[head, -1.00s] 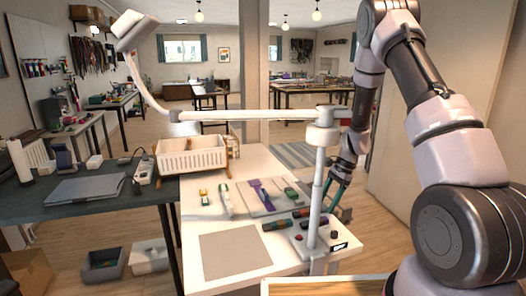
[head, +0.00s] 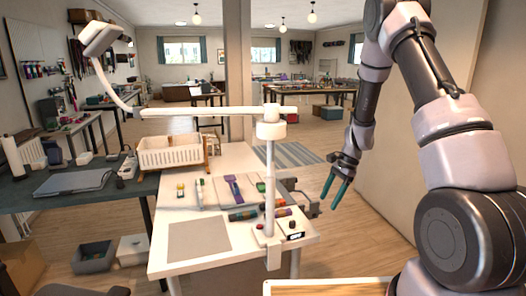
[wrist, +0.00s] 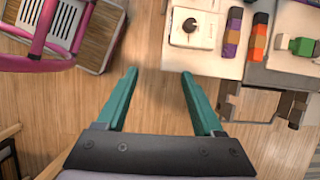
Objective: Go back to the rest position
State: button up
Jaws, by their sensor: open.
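My gripper (head: 336,190) hangs in the air to the right of the white worktable (head: 190,258), beyond its right edge. Its two teal fingers are apart and nothing is between them. In the wrist view my gripper (wrist: 160,100) is also open and empty, with bare wooden floor behind the fingers.
A white lamp post (head: 270,185) with a long arm stands on the table's right side. A white basket (head: 172,152), a grey mat (head: 199,240) and several small coloured items lie on the table. A pink frame (wrist: 45,35) shows in the wrist view.

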jog(key=s+r+n+t, duration=0.2)
jog(key=s+r, duration=0.1)
jog(key=r, duration=0.9)
jog(key=s+r+n+t, duration=0.2)
jog(key=s+r+n, duration=0.15)
jog(key=r, duration=0.95)
jog(key=s+r+n+t+h, duration=0.1)
jog(key=s+r+n+t, duration=0.1)
jog(key=s+r, duration=0.4)
jog(key=s+d+r+n+t+h, duration=0.1)
jog(key=s+r+n+t, duration=0.1)
jog(key=s+r, duration=0.4)
jog(key=s, duration=0.5)
jog(key=shift+s+d+r, duration=0.15)
jog(key=shift+d+r, duration=0.05)
jog(key=shift+d, duration=0.05)
